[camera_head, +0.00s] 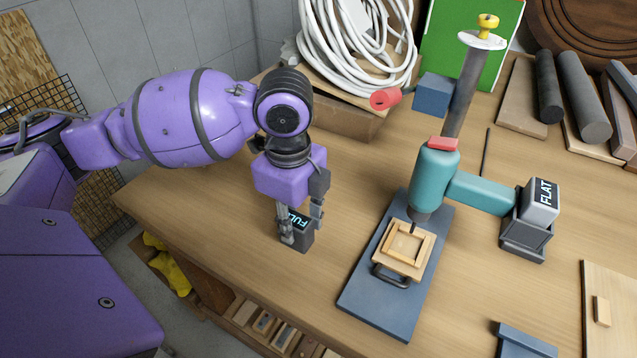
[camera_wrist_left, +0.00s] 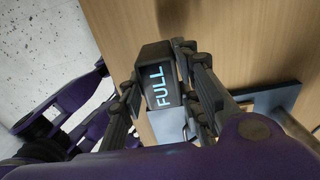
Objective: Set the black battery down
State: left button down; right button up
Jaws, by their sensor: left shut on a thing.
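A black battery (camera_head: 300,240) marked "FULL" is between the fingers of my left gripper (camera_head: 301,226), at the left front part of the wooden table. The gripper is shut on it, with the fingers pointing down. The battery looks at or just above the table top; I cannot tell if it touches. In the left wrist view the battery (camera_wrist_left: 157,77) shows its "FULL" label between the two fingers (camera_wrist_left: 165,92). My right gripper is not in view.
A teal drill (camera_head: 436,175) stands on a blue base plate (camera_head: 365,290) to the right, with a grey "FLAT" battery block (camera_head: 540,202) at its end. A wooden frame (camera_head: 405,249) lies on the plate. A white coiled hose (camera_head: 350,50) is behind. Table around the battery is clear.

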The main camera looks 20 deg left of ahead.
aim_at(293, 212)
pick_arm(q)
jog(key=shift+w+a+f, duration=0.45)
jog(key=shift+w+f, duration=0.05)
jog(key=shift+f, duration=0.3)
jog(key=shift+w+a+f, duration=0.15)
jog(key=shift+f, duration=1.45)
jog(key=shift+f, duration=0.2)
jog(key=c, duration=1.3)
grip_release()
jog(key=shift+r, duration=0.1)
notch_tip(293, 212, up, 12)
jog(key=shift+r+p, duration=0.1)
jog(key=shift+p, duration=0.3)
